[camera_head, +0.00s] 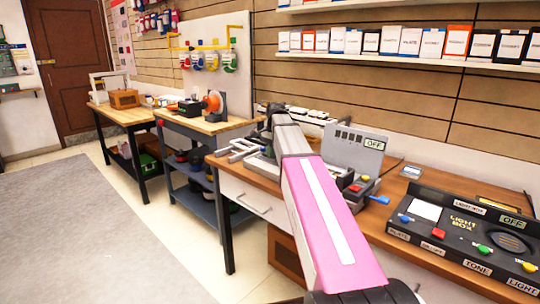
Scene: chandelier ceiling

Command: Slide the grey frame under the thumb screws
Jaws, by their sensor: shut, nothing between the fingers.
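A light grey frame with open bars (238,149) lies at the left end of the wooden workbench and juts over its edge. It sits beside a darker grey fixture (262,164), partly hidden behind my arm. The thumb screws are too small or too hidden to make out. My pink and grey arm reaches across the bench. The dark end of it, with my gripper (269,133), is just right of the frame, above the fixture. My gripper looks shut and empty; its fingertips are small and unclear. I cannot tell whether it touches anything.
A black light box (465,228) with coloured knobs fills the bench's right side. A drawer (250,198) is under the bench. Other workbenches (125,112) stand at left; the floor mat (90,235) is clear.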

